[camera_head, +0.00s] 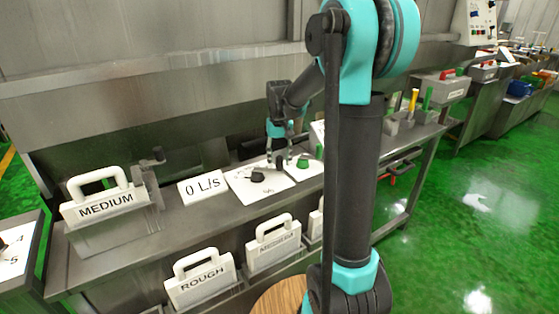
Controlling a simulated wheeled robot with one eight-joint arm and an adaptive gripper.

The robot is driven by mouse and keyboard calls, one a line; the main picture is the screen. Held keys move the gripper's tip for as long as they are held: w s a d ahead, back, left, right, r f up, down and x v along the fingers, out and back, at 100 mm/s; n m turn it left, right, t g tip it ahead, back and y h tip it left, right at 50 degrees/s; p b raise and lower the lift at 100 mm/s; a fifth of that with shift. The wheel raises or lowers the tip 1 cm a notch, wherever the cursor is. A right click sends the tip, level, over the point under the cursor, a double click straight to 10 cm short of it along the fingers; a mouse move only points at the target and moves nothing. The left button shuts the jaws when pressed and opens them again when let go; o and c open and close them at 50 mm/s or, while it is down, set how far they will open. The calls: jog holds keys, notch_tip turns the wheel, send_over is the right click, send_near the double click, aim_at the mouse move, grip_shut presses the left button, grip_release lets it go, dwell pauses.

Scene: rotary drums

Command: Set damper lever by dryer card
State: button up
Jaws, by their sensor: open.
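A white card reading MEDIUM (106,206) with a loop handle stands upright in a metal holder at the left of the steel bench. A white sign reading 0 L/s (203,187) is right of it. A white dial panel (250,192) with a black knob (258,175) lies right of the sign. My gripper (283,161) is open and empty over the panel's back right part, near a small dark part there; I cannot tell if they touch. I cannot tell which part is the damper lever. A green knob (303,163) is right of my gripper.
Cards reading ROUGH (201,280) and another with unclear text (273,245) stand on the lower shelf, with one more partly behind my arm. A round wooden surface (283,299) is at the bottom. Yellow (413,101) and green handles stand at the bench's right end. Green floor at right is clear.

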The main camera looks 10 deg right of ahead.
jog(key=shift+f, duration=0.1)
jog(key=shift+c, duration=0.5)
grip_shut()
